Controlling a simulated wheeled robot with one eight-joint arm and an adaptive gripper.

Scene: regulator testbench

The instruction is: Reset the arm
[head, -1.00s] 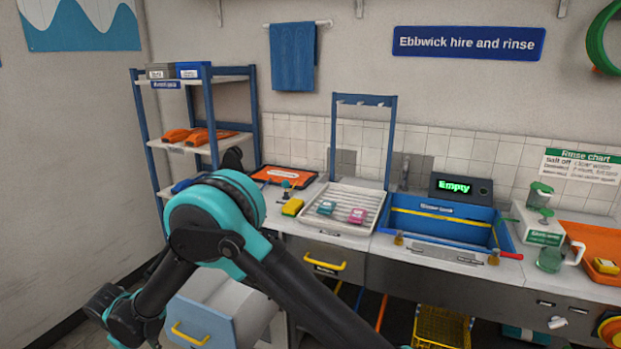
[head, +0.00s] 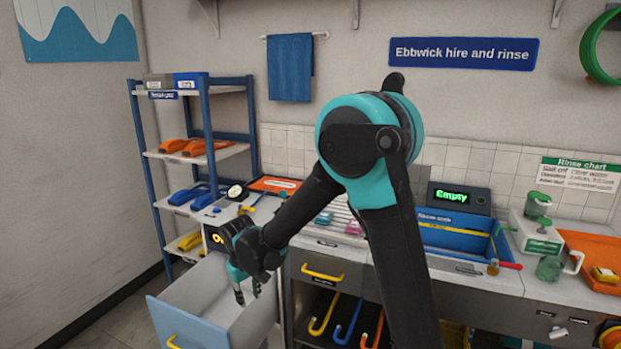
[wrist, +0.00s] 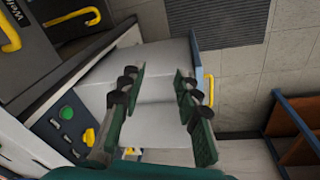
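My gripper (head: 248,291) hangs over the open drawer (head: 178,308) at the lower left in the head view. In the wrist view its two fingers (wrist: 158,110) are spread apart with nothing between them. The drawer's pale interior (wrist: 155,65) lies beyond the fingertips and looks empty where it shows. My arm rises from the bottom of the head view, bends at a high elbow and reaches down to the left. It hides part of the counter and the drying rack.
A shelf rack (head: 205,150) stands behind the drawer. A blue sink (head: 450,236) and a display reading "Empty" (head: 458,196) are on the right. Several hooked handles (head: 345,320) hang below the counter. The floor left of the drawer is clear.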

